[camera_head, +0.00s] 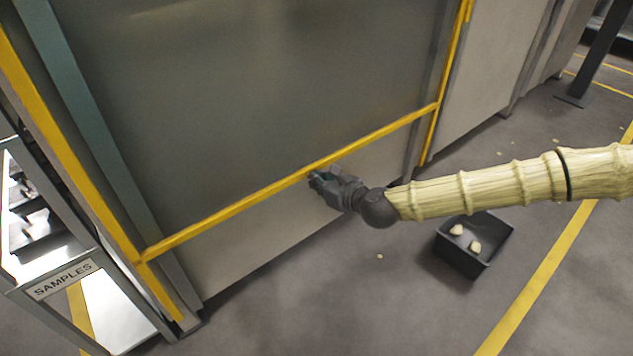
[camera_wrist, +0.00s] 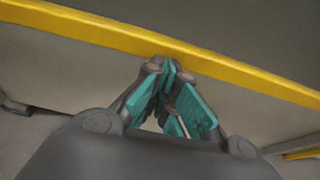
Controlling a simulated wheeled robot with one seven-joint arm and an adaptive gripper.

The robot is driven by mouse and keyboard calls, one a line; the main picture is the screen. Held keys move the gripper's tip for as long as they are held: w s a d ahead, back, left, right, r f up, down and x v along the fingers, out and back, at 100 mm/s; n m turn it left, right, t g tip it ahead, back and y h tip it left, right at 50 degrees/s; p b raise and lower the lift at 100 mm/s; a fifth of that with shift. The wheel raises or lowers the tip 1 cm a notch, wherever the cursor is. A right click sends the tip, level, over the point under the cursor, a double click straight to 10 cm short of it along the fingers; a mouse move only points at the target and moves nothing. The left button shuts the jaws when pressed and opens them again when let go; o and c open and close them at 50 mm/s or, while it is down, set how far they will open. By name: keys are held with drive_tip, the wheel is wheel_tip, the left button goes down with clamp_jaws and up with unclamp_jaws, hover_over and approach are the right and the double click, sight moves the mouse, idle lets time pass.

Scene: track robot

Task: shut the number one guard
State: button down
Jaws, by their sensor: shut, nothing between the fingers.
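The guard (camera_head: 270,90) is a large grey see-through panel in a yellow frame, filling the upper middle of the head view. Its yellow lower rail (camera_head: 230,210) slants up to the right above a pale lower panel (camera_head: 265,245). No number shows on it. My gripper (camera_head: 316,178) is shut and empty, with its fingertips at the rail near its middle. In the wrist view the teal finger pads (camera_wrist: 172,80) meet just under the yellow rail (camera_wrist: 90,28). I cannot tell whether they touch it.
A black bin (camera_head: 472,262) with pale lumps stands on the floor below my arm. A rack labelled SAMPLES (camera_head: 62,278) stands at the left. Small pale bits lie on the floor. A dark post (camera_head: 597,50) stands at the back right. Floor at the front middle is clear.

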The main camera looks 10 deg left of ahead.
wheel_tip(320, 180, up, 56)
drive_tip(key=p, duration=3.6)
drive_tip(key=shift+w+r, duration=0.1)
drive_tip(key=shift+r, duration=0.2)
